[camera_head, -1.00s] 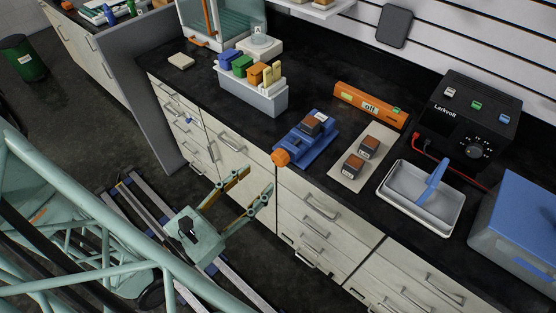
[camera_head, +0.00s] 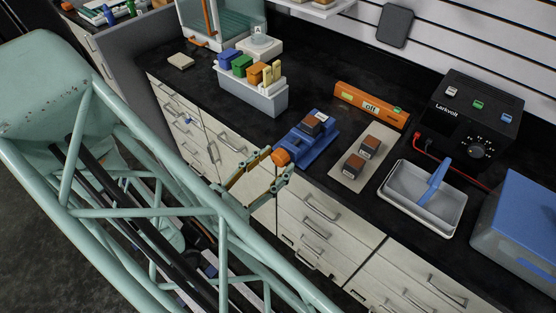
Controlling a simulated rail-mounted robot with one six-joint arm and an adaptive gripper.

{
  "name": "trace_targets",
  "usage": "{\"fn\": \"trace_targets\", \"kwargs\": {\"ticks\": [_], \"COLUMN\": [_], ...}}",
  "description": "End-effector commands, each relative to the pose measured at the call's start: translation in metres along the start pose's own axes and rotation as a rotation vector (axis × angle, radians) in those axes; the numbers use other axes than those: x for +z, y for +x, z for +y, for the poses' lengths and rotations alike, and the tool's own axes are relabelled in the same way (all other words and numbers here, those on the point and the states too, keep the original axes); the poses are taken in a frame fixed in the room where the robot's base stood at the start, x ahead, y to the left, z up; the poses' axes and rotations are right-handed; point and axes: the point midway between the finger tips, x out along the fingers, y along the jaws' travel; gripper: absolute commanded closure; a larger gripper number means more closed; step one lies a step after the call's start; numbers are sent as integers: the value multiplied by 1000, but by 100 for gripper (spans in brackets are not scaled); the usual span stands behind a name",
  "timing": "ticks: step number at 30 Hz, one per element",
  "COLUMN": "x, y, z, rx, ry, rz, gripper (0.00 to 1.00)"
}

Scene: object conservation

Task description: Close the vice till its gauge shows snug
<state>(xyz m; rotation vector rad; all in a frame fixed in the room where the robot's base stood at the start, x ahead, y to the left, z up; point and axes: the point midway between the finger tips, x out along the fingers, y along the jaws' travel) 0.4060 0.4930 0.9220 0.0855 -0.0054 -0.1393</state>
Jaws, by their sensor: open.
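The blue vice (camera_head: 318,148) stands near the front edge of the black bench, with a dark block with a brown top (camera_head: 314,124) between or on its jaws; I cannot tell whether the jaws touch it. The vice's orange knob (camera_head: 281,157) sticks out over the bench's front edge. My gripper (camera_head: 277,163) is open, with one finger on the left of the knob and the other on its right. I cannot tell whether the fingers touch the knob. No readable gauge shows on the vice. An orange bar (camera_head: 371,104) behind it has a display reading "off".
Two similar blocks (camera_head: 354,163) lie on a beige board (camera_head: 345,180) right of the vice. A grey tray with a blue handle (camera_head: 425,200) and a black Larkvolt unit (camera_head: 466,118) stand farther right. A grey bin of coloured blocks (camera_head: 254,97) stands behind left.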

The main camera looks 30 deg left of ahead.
Motion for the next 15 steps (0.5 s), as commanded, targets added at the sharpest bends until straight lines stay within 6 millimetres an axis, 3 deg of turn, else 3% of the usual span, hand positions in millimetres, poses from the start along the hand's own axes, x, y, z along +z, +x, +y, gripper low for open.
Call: {"fn": "trace_targets", "kwargs": {"ticks": [15], "x": [0], "y": [16], "z": [0], "rx": [0], "ry": [0], "rz": [0], "gripper": [59]}}
